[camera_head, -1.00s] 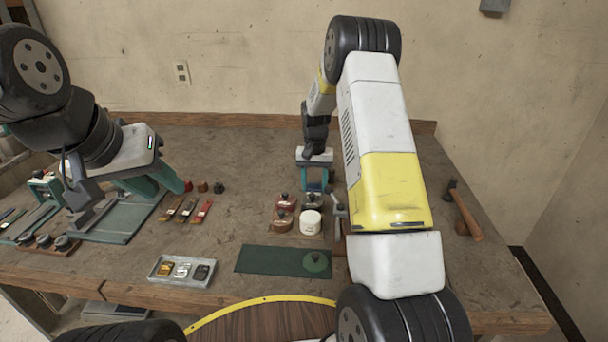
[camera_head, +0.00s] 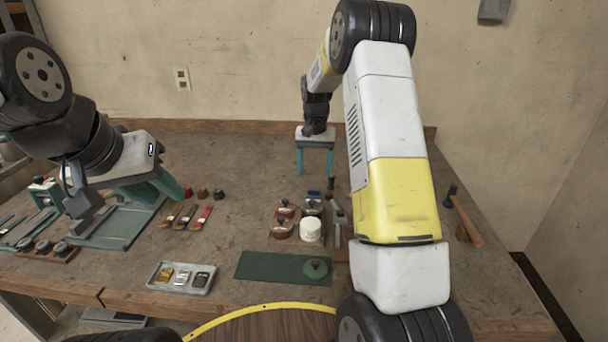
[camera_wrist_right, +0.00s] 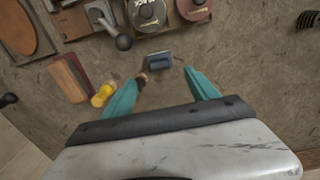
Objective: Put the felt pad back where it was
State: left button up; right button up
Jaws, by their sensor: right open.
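A small blue block (camera_head: 313,192), which may be the felt pad, lies on the bench just behind the round tins. It also shows in the right wrist view (camera_wrist_right: 158,60), flat on the bench beyond my fingertips and between their lines. My right gripper (camera_head: 315,174) is open and empty, above and behind the block, not touching it. In the right wrist view its two teal fingers (camera_wrist_right: 165,84) stand wide apart. My left gripper (camera_head: 160,192) is at the left over a green-grey plate, with its fingers apart and nothing seen between them.
Round tins (camera_head: 283,228), a white jar (camera_head: 311,230) and a small hammer-like tool (camera_head: 338,222) crowd the near side of the block. A green mat (camera_head: 265,264) carries a knobbed green disc (camera_head: 316,268). A hammer (camera_head: 466,220) lies right.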

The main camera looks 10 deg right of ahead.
jog(key=s+a+r+n+t+y, duration=0.1)
jog(key=s+a+r+n+t, duration=0.15)
jog(key=s+r, duration=1.4)
jog(key=s+a+r+t, duration=0.1)
jog(key=s+t, duration=0.1)
jog(key=s, duration=0.6)
jog(key=s+a+r+n+t+y, duration=0.1)
jog(key=s, duration=0.8)
jog(key=shift+a+r+t, duration=0.2)
jog(key=shift+r+t, duration=0.15)
